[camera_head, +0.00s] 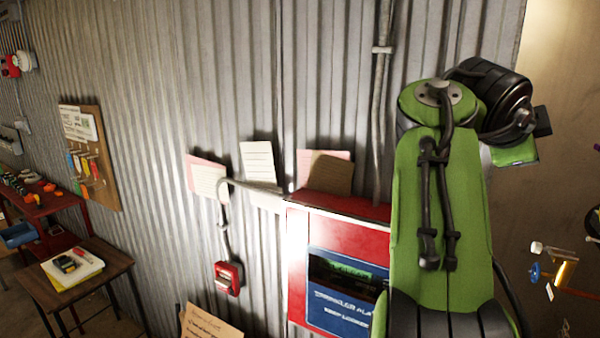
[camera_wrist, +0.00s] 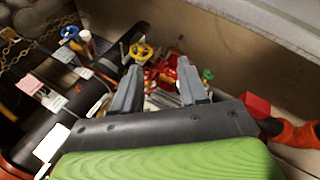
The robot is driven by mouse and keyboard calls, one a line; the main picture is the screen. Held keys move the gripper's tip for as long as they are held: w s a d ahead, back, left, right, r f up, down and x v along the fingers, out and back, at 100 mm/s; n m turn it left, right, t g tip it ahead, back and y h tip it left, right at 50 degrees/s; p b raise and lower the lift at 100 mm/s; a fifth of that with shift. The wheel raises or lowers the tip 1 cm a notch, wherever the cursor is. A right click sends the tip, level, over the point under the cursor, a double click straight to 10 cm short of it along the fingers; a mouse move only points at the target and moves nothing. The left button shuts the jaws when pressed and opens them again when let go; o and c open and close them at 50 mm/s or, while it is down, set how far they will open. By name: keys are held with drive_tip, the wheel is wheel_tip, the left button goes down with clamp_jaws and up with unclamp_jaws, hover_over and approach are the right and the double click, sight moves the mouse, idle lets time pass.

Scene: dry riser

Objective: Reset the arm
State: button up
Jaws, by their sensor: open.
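My green arm stands upright at the right of the head view, folded at a black joint near the top; it covers part of the red box behind it. My gripper (camera_wrist: 158,85) shows in the wrist view, its two grey fingers spread apart with nothing held between them. Beyond the fingers are red parts and a yellow handwheel (camera_wrist: 141,52), which look farther off than the fingertips. The fingers are not visible in the head view.
A red box (camera_head: 340,213) with a blue sign hangs on the corrugated wall (camera_head: 300,80), close to my arm. A small red call point (camera_head: 229,278) is left of it. A wooden side table (camera_head: 104,263) and a red bench (camera_head: 45,205) stand at the left. A blue handwheel (camera_wrist: 70,32) shows in the wrist view.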

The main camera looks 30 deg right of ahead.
drive_tip(key=w+a+f+n+t+y+b, duration=0.1)
drive_tip(key=w+a+f+n+t+y, duration=0.25)
drive_tip(key=a+f+n, duration=0.45)
drive_tip(key=w+a+f+n+t+y+b, duration=0.15)
drive_tip(key=w+a+f+n+y, duration=0.25)
drive_tip(key=a+f+n, duration=0.45)
drive_tip(key=s+a+f+n+y, duration=0.3)
drive_tip(key=a+f+n, duration=0.3)
drive_tip(key=a+f, duration=0.4)
drive_tip(key=s+a+f+n+g+y+b, duration=0.1)
drive_tip(key=s+a+f+n+y, duration=0.2)
drive_tip(key=s+a+f+n, duration=0.3)
drive_tip(key=a+f, duration=0.4)
drive_tip(key=a, duration=0.1)
drive_tip(key=shift+a+f, duration=0.25)
drive_tip(key=shift+a, duration=0.05)
drive_tip(key=shift+n, duration=0.25)
